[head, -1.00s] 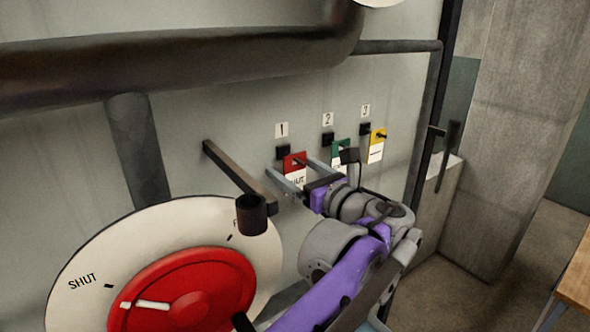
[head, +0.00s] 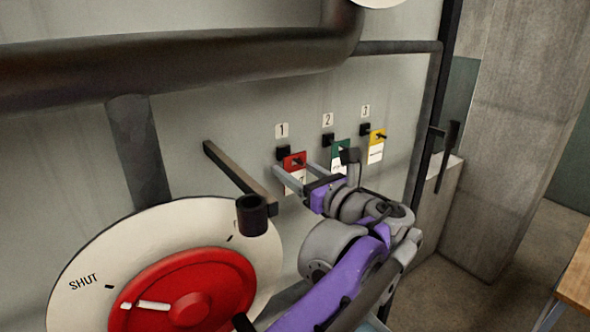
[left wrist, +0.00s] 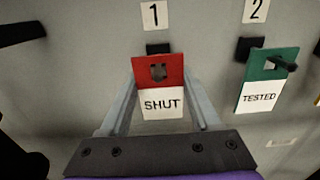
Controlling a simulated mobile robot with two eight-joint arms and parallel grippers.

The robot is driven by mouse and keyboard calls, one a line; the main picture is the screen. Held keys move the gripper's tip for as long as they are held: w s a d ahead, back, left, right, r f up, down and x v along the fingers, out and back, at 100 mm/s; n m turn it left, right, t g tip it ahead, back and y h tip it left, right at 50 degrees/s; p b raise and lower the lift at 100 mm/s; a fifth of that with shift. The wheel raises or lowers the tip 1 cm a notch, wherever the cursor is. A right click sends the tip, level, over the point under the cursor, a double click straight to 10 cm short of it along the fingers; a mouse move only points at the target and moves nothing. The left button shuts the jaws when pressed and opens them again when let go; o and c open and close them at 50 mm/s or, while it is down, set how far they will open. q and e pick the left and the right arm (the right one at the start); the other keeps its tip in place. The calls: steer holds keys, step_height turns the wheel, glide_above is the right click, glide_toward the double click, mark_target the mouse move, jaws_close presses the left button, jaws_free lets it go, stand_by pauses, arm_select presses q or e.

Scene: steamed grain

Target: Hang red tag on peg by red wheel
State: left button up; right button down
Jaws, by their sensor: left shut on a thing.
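The red tag (left wrist: 158,72), with a white lower part reading SHUT, is under the number 1 label. It also shows in the head view (head: 293,160). My left gripper (left wrist: 162,105) is shut on its two side edges, one finger on each side. The tag's hole shows near its top; whether the peg behind still passes through it I cannot tell. The red wheel (head: 190,295) sits on a white dial marked SHUT at lower left. Beside it a dark bar (head: 235,172) stands out from the wall, with a short dark cylinder (head: 252,215) near its end. My right gripper is not in view.
A green tag (left wrist: 262,68) reading TESTED hangs on a peg right of the red tag. A yellow tag (head: 378,137) hangs farther right. A thick dark pipe (head: 180,62) crosses above. Wall between the bar and tags is clear.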

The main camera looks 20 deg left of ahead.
mark_target(296, 169)
arm_select(q)
steer(key=shift+s+d+r, duration=0.1)
steer(key=shift+d+r, duration=0.05)
steer(key=shift+d, duration=0.05)
stand_by(0.6)
steer(key=shift+v, duration=1.5)
steer(key=v, duration=0.6)
steer(key=shift+p, duration=0.4)
